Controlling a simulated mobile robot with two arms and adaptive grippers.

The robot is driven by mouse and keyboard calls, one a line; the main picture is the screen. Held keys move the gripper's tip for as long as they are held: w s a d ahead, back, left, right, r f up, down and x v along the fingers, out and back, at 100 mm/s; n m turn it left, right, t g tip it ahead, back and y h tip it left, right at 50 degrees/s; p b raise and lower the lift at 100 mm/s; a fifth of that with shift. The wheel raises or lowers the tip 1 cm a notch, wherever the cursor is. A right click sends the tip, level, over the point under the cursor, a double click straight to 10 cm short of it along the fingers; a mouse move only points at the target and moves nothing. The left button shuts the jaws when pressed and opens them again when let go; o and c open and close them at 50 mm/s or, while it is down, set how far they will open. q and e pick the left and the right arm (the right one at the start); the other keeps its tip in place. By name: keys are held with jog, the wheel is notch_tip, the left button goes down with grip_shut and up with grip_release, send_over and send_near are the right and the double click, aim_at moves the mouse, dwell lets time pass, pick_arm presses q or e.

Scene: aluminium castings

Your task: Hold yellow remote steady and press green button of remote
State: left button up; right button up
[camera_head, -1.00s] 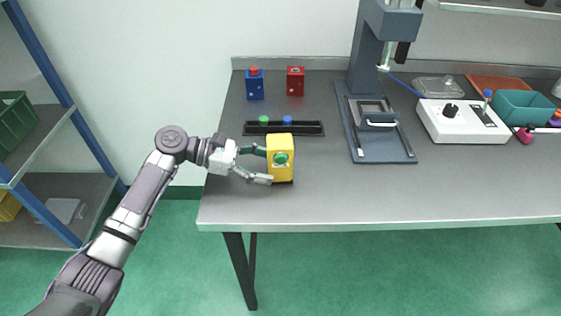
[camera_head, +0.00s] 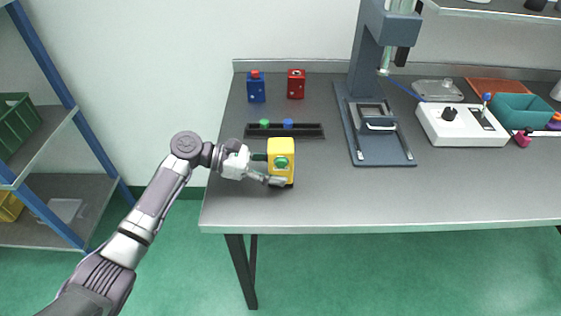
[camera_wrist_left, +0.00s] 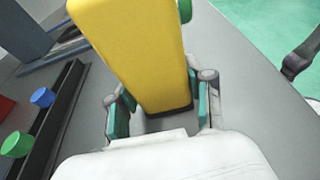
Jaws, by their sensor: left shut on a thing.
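The yellow remote (camera_head: 281,147) stands upright near the left front of the grey table, its green button (camera_head: 281,162) on the side facing the head camera. My left gripper (camera_head: 268,168) is shut on the remote, with one finger on either side of it. In the left wrist view the yellow remote (camera_wrist_left: 135,50) rises between the teal finger pads of the gripper (camera_wrist_left: 155,112). A sliver of the green button (camera_wrist_left: 185,10) shows at its right edge there. My right gripper is not in view.
Behind the remote lies a black tray (camera_head: 308,131) with a green and a blue knob. A blue box (camera_head: 256,91) and a red box (camera_head: 296,88) stand farther back. A grey press stand (camera_head: 385,158) and a white control box (camera_head: 463,133) are to the right.

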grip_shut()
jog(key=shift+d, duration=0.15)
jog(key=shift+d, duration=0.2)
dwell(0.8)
